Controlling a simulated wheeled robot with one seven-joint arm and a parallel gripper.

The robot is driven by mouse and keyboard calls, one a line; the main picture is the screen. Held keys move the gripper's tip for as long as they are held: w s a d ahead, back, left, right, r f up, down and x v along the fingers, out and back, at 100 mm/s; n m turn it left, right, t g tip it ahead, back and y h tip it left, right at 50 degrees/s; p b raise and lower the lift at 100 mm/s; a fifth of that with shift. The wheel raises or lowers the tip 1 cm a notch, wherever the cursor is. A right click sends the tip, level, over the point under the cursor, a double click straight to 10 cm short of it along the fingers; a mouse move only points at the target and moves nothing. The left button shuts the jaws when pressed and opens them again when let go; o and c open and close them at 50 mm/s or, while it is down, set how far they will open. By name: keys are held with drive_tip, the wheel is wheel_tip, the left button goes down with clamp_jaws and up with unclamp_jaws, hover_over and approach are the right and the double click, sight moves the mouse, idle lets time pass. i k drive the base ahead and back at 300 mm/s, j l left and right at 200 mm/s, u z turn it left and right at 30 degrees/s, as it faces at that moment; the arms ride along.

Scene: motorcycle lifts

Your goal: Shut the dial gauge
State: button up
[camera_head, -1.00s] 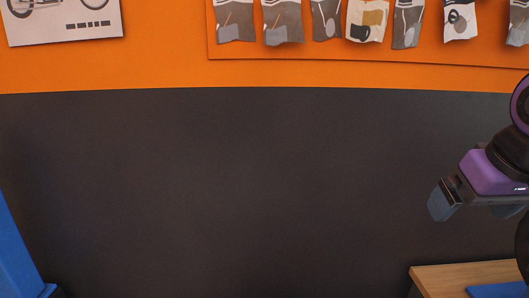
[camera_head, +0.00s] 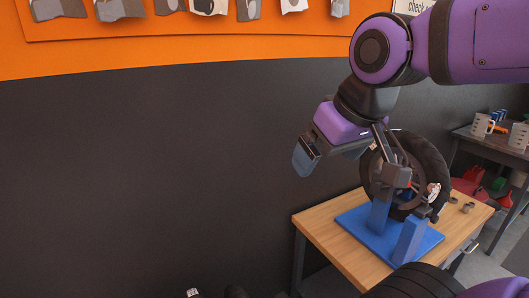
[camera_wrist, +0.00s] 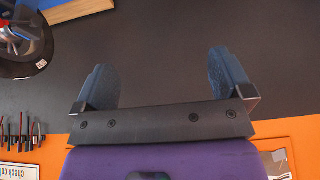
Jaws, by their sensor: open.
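A wheel (camera_head: 408,160) stands upright in a blue stand (camera_head: 425,238) on a wooden table (camera_head: 335,247), right of centre in the head view. A small pale round item (camera_head: 433,190) at the wheel's right side looks like the dial gauge, but it is too small to read whether it is open or shut. My gripper (camera_head: 304,156) is up and left of the stand, apart from it. In the wrist view my gripper (camera_wrist: 163,76) has its two blue fingers wide apart with nothing between them. Part of the wheel and stand shows at the upper left there (camera_wrist: 22,42).
A dark wall (camera_head: 150,180) is behind my gripper, with an orange band (camera_head: 130,50) above. A second table (camera_head: 490,143) with cups (camera_head: 482,124) stands at the far right. Small metal parts (camera_head: 462,204) lie on the wooden table. A dark tyre-like shape (camera_head: 430,283) is at the bottom edge.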

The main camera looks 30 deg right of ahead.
sight(431, 193)
drive_tip(key=z, duration=1.8)
drive_tip(key=l, duration=0.25)
drive_tip(key=i, duration=0.05)
